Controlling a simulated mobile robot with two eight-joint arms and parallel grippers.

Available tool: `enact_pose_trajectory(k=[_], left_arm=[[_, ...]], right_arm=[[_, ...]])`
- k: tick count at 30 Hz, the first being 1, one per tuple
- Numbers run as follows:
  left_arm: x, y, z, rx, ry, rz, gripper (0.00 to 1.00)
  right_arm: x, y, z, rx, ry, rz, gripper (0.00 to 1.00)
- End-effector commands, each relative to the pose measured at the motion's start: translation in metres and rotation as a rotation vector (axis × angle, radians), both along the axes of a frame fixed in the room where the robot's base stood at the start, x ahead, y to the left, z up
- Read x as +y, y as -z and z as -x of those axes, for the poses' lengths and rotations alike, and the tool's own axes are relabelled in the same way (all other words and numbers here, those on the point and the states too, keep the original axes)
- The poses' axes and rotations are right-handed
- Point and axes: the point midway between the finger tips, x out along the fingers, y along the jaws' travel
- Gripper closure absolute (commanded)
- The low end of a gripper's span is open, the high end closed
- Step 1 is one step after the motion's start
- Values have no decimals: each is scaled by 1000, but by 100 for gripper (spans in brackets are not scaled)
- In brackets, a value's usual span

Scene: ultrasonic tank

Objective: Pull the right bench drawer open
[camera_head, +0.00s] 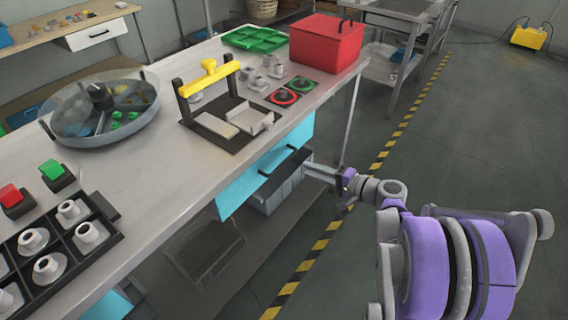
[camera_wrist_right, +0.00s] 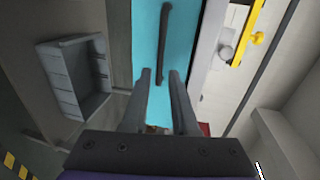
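The right bench drawer has a cyan front (camera_head: 240,187) under the bench top and looks closed. Its dark bar handle (camera_head: 285,168) runs along the front. In the right wrist view, the cyan front (camera_wrist_right: 146,40) and black handle (camera_wrist_right: 165,40) are straight ahead. My right gripper (camera_head: 312,172) is beside the handle's far end. In the right wrist view, the gripper (camera_wrist_right: 160,75) is open, and one handle end appears between its two fingertips. I cannot tell whether they touch it. My left gripper is not in view.
The bench top (camera_head: 150,180) carries a round tank (camera_head: 105,110), a red box (camera_head: 325,42), a green tray (camera_head: 255,39) and a yellow-handled fixture (camera_head: 208,75). A grey bin (camera_head: 278,193) is below the drawer. Another cyan drawer (camera_head: 110,305) is at left.

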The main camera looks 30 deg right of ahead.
Motion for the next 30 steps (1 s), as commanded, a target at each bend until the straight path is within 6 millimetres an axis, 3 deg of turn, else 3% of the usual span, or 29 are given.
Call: enact_pose_trajectory(k=[15, 28, 30], left_arm=[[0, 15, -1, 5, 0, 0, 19], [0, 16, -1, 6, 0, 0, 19], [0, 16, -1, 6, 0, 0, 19]], right_arm=[[35, 18, -80, 2, -5, 1, 73], [39, 19, -90, 2, -2, 1, 73], [39, 19, -90, 2, -2, 1, 82]])
